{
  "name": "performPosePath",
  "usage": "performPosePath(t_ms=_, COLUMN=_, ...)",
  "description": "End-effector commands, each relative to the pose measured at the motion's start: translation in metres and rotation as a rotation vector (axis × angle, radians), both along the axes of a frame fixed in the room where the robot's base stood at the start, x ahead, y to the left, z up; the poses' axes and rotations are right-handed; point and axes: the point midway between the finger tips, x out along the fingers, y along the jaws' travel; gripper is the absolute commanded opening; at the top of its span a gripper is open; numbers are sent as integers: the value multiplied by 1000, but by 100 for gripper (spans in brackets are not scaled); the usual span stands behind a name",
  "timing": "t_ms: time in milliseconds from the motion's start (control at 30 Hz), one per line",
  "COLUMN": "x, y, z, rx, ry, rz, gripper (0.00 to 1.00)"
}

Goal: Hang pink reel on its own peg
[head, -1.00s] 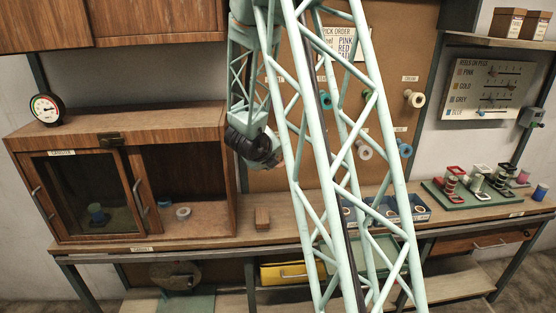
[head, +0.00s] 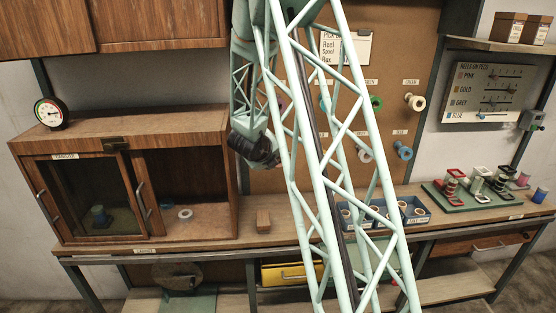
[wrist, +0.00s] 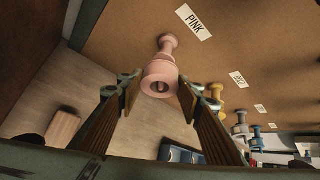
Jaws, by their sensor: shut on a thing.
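The pink reel (wrist: 159,77) is a short pale-pink spool with a round hole facing the wrist camera. My gripper (wrist: 158,90) is shut on it, one finger at each side. A pink peg (wrist: 167,43) sticks out of the brown board just behind the reel, below the PINK label (wrist: 194,21). The reel is in line with the peg, but I cannot tell whether the peg is inside it.
A yellow peg (wrist: 217,90) and other coloured pegs line the board to the right. The wooden cabinet (head: 120,124) is at left.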

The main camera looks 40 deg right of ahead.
Motion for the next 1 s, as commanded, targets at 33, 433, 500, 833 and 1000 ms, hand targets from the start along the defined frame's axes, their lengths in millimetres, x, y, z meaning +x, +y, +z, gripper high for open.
performPosePath(t_ms=33, x=2, y=-1, z=0, rx=0, ry=0, rz=0, gripper=24)
performPosePath(t_ms=433, x=11, y=-8, z=-6, rx=-1, ry=-1, rz=0, gripper=24)
performPosePath(t_ms=500, x=12, y=-9, z=-6, rx=-1, ry=-1, rz=0, gripper=24)
performPosePath(t_ms=833, x=12, y=-9, z=-6, rx=0, ry=0, rz=0, gripper=24)
performPosePath(t_ms=1000, x=13, y=-9, z=-6, rx=0, ry=0, rz=0, gripper=24)
